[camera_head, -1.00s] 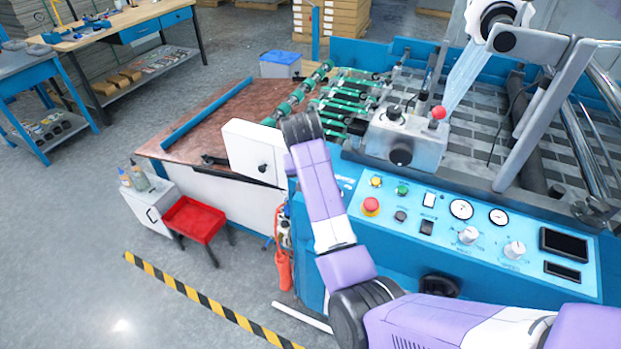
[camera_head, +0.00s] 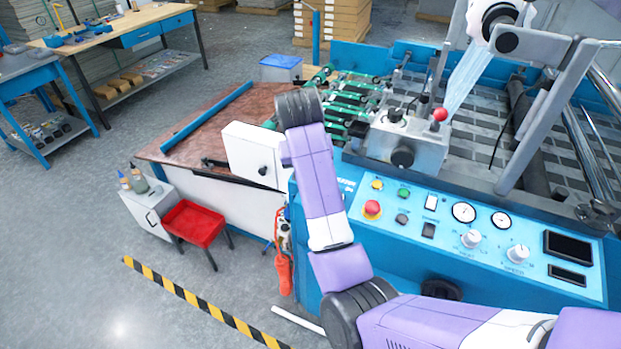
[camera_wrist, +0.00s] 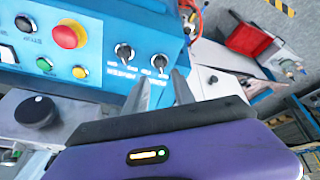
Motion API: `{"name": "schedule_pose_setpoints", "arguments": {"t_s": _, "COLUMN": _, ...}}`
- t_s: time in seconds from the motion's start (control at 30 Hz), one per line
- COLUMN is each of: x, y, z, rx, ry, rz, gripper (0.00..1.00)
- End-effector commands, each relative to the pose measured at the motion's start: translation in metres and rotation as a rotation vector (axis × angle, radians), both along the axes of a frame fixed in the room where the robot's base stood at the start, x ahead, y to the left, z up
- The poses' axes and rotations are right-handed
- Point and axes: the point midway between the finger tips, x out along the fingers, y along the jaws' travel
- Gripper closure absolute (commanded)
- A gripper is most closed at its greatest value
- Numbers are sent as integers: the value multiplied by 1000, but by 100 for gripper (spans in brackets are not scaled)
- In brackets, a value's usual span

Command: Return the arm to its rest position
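My gripper (camera_wrist: 162,78) shows in the wrist view as two grey fingers. They stand apart with nothing between them, so it is open and empty. The fingers point toward the blue control panel (camera_wrist: 88,45) with its knobs and red button. In the head view my purple arm rises from the bottom right to a dark joint in front of the laminating machine. My gripper cannot be made out in the head view. I see no held object.
The laminating machine's panel (camera_head: 400,262) lies right of my arm, and a white box (camera_head: 250,153) is close on its left. A red tray (camera_head: 194,222) and white cabinet (camera_head: 150,209) stand lower left. Striped tape (camera_head: 200,303) crosses open floor.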

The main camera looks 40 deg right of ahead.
Motion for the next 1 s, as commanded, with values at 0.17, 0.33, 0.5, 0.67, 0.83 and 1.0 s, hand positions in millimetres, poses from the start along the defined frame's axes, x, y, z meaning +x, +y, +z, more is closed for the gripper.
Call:
{"name": "schedule_pose_setpoints", "arguments": {"t_s": 0.17, "x": -2, "y": 3, "z": 6, "rx": 0, "ry": 1, "rz": 1, "gripper": 69}}
{"name": "schedule_pose_setpoints", "arguments": {"t_s": 0.33, "x": -2, "y": 3, "z": 7, "rx": 0, "ry": 1, "rz": 1, "gripper": 69}}
{"name": "schedule_pose_setpoints", "arguments": {"t_s": 0.5, "x": -2, "y": 3, "z": 7, "rx": 0, "ry": 1, "rz": 1, "gripper": 69}}
{"name": "schedule_pose_setpoints", "arguments": {"t_s": 0.67, "x": -2, "y": 3, "z": 7, "rx": 0, "ry": 1, "rz": 1, "gripper": 69}}
{"name": "schedule_pose_setpoints", "arguments": {"t_s": 0.83, "x": 14, "y": -6, "z": 15, "rx": -43, "ry": -65, "rz": 22, "gripper": 69}}
{"name": "schedule_pose_setpoints", "arguments": {"t_s": 1.0, "x": 55, "y": -21, "z": 55, "rx": -167, "ry": -286, "rz": 82, "gripper": 69}}
